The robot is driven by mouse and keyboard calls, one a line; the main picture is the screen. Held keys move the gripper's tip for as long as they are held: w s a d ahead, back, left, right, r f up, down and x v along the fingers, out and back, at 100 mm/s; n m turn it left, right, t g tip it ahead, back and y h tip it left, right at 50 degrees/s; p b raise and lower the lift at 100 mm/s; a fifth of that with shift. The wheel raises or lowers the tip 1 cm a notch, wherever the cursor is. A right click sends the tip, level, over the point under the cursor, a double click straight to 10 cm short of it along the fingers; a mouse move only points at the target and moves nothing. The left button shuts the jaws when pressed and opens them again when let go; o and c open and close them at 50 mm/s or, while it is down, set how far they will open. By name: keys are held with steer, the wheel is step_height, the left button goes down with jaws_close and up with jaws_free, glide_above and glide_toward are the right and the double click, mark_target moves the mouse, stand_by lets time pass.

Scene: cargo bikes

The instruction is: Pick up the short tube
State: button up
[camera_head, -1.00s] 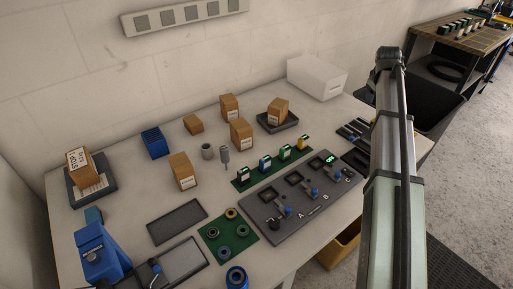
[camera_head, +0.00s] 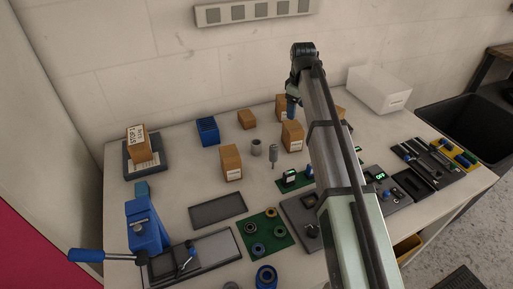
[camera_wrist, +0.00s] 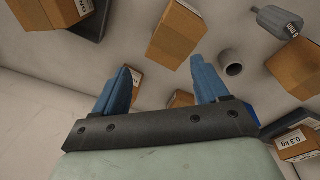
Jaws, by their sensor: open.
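The short tube (camera_head: 256,147) is a small grey hollow cylinder standing upright on the table among cardboard boxes. In the wrist view the tube (camera_wrist: 231,62) shows its dark open end, right of my right-hand finger. My gripper (camera_head: 292,106) is above the back of the table, to the right of the tube and apart from it. Its two blue fingers (camera_wrist: 161,68) are spread in the wrist view with nothing held between them. Part of my gripper is hidden by its own arm in the head view.
Cardboard boxes stand around the tube, including one at front left (camera_head: 231,163) and one at right (camera_head: 292,136). A grey handled tool (camera_head: 274,156) stands close by. A blue rack (camera_head: 207,131) is to the left. An empty dark tray (camera_head: 217,209) lies in front.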

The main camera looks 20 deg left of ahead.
mark_target(257, 142)
steer(key=s+a+n+g, duration=0.1)
steer(key=s+a+n, duration=0.1)
steer(key=s+a, duration=0.8)
steer(key=shift+w+a+f, duration=0.1)
steer(key=shift+a+f, duration=0.1)
steer(key=shift+f, duration=2.2)
steer(key=shift+a+f, duration=0.25)
steer(key=shift+f, duration=2.1)
steer(key=shift+w+a+f, duration=0.1)
steer(key=shift+a+f, duration=0.1)
steer(key=shift+f, duration=2.2)
steer(key=c, duration=1.3)
steer(key=shift+r, duration=0.15)
